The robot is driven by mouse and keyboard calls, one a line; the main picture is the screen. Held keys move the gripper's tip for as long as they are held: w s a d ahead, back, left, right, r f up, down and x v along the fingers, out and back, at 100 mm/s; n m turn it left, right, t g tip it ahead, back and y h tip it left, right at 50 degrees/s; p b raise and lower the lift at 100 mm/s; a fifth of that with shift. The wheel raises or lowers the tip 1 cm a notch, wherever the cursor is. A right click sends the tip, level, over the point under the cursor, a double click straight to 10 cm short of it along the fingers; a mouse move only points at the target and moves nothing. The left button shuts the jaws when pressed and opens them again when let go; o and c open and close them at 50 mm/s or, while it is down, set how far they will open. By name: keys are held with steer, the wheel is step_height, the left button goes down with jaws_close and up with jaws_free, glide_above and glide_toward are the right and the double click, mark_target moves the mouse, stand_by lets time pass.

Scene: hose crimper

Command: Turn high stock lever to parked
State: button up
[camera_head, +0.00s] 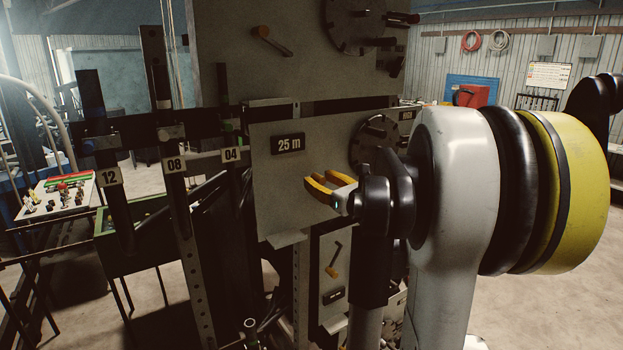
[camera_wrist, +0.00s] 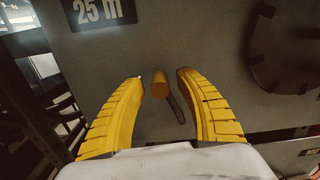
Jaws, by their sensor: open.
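In the wrist view a lever with an orange knob (camera_wrist: 160,90) and a dark arm sits on the grey panel. Its knob is between the two yellow fingers of my gripper (camera_wrist: 161,76), with space on both sides. In the head view my gripper (camera_head: 318,187) is open in front of the 25 m panel (camera_head: 275,205), and this lever is hidden there. Another orange-knobbed lever (camera_head: 275,42) is on the upper panel, and a third lever (camera_head: 334,262) is on the lower panel.
A dark round disc (camera_head: 372,138) is mounted right of my gripper, and it also shows in the wrist view (camera_wrist: 287,50). Dark upright posts tagged 12 (camera_head: 109,178), 08 (camera_head: 174,165) and 04 (camera_head: 231,155) stand left. A bench with small parts (camera_head: 60,195) is farther left.

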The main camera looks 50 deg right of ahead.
steer(key=shift+w+d, duration=0.1)
steer(key=shift+w, duration=0.15)
jaws_close()
